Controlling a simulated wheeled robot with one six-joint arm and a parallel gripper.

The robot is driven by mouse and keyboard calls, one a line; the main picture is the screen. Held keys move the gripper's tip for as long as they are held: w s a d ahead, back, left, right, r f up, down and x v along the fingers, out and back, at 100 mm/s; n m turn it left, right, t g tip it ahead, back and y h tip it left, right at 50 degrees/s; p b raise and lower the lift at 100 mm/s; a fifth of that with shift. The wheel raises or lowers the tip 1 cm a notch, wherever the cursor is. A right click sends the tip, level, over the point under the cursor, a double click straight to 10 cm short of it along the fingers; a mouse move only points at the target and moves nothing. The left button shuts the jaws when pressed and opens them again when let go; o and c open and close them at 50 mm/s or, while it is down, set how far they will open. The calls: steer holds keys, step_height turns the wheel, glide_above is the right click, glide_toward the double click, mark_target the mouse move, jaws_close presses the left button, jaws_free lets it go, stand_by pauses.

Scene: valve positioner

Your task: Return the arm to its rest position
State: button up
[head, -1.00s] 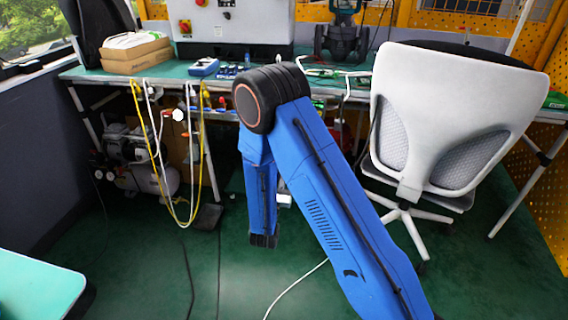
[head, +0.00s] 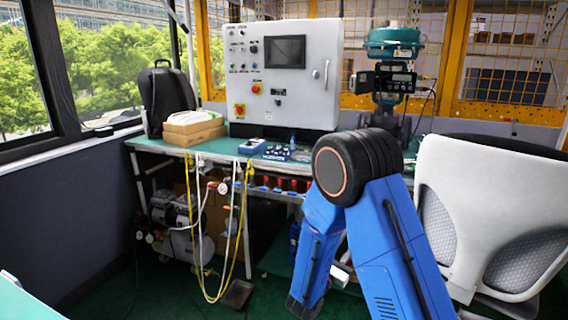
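My blue arm (head: 395,245) rises from the bottom right to a black elbow joint (head: 350,165) with an orange ring. From there a blue forearm (head: 318,245) hangs down to the lower left, in front of the workbench. A small pale piece (head: 341,275) shows beside the forearm; I cannot tell what it is. My gripper's fingers cannot be made out, and nothing held can be seen. The valve positioner (head: 393,80) stands upright on the bench behind the elbow, on a dark valve body, its teal dome on top. The elbow is in front of the bench edge.
A white office chair (head: 485,210) stands close on the arm's right. The green bench (head: 160,145) carries a control cabinet (head: 285,75), cardboard boxes (head: 193,130) and a black bag (head: 168,98). Yellow and white hoses (head: 238,235) hang off its front. A compressor (head: 170,210) sits below.

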steer(key=s+d+r+m+g+h, duration=0.1)
steer(key=s+d+r+m+g, duration=0.3)
steer(key=s+d+m+g, duration=0.35)
steer(key=s+d+r+m+g+h, duration=0.1)
steer(key=s+d+r+m+g, duration=0.4)
steer(key=s+d, duration=0.45)
steer(key=s+d+f+m+g+y, duration=0.2)
steer(key=s+m+g+y, duration=0.35)
steer(key=s, duration=0.65)
steer(key=s+a+r+m+t+y, duration=0.2)
steer(key=s+a+m+t+y, duration=0.4)
steer(key=a+y, duration=0.5)
steer(key=shift+s+a+r+m+t, duration=0.35)
steer(key=shift+s+a+m, duration=0.45)
steer(key=shift+s, duration=1)
steer(key=shift+d, duration=0.2)
